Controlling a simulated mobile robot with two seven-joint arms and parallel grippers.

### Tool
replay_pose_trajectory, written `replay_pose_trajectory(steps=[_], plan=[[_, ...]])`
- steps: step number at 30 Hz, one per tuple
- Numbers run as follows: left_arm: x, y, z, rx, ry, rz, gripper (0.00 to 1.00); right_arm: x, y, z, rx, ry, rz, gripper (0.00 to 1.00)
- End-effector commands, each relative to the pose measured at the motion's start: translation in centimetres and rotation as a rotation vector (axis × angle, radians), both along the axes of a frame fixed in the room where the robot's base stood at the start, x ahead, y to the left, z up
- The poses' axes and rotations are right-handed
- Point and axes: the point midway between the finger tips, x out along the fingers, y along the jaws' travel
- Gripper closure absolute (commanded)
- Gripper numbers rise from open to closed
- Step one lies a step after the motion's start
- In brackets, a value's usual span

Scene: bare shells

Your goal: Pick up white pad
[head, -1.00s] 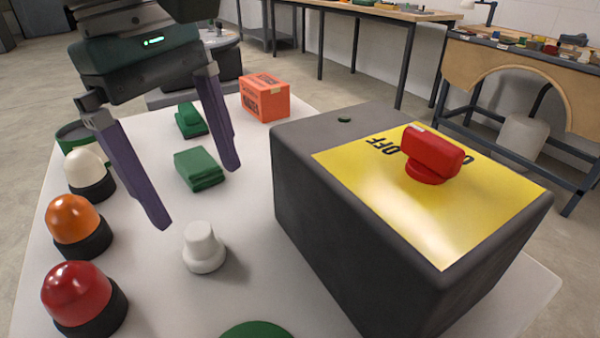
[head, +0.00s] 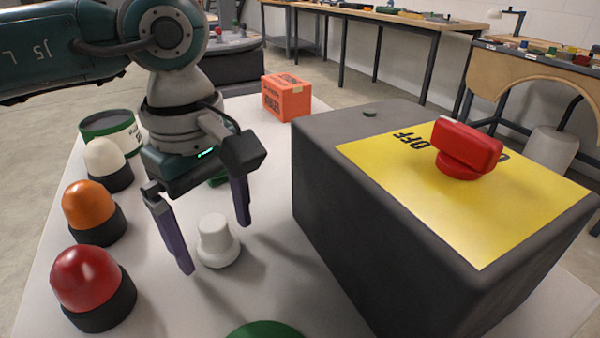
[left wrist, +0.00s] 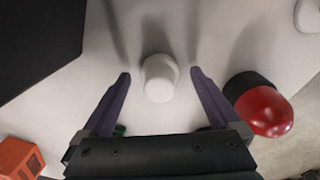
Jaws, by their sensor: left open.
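The white pad, a small stepped round piece (head: 217,243), stands upright on the white tabletop (head: 265,300). It also shows in the left wrist view (left wrist: 159,78), centred between the fingertips. My left gripper (head: 216,246) is open and empty, its two purple fingers pointing down on either side of the pad. In the left wrist view its fingertips (left wrist: 160,73) have a gap to the pad on both sides. I cannot tell how high the tips are above the table. My right gripper is not in view.
A dark box with a yellow top and red switch (head: 465,150) stands right of the pad. Red (head: 88,285), orange (head: 92,210) and white (head: 106,160) domed lamps line the left. An orange box (head: 287,97) stands behind. A green disc (head: 265,330) lies in front.

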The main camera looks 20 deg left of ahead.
Motion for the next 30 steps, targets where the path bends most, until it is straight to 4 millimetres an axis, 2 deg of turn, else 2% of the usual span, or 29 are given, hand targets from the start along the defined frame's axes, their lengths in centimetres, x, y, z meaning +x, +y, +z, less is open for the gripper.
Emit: replay_pose_trajectory(steps=[4, 27, 30], plan=[[0.01, 0.00, 0.03, 0.000, 0.000, 0.000, 0.04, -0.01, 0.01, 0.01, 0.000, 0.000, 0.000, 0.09], [0.01, 0.01, 0.07, 0.000, 0.000, 0.001, 0.90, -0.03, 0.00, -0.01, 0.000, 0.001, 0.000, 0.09], [0.01, 0.01, 0.07, 0.000, 0.000, 0.001, 0.93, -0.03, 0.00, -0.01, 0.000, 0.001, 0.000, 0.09]])
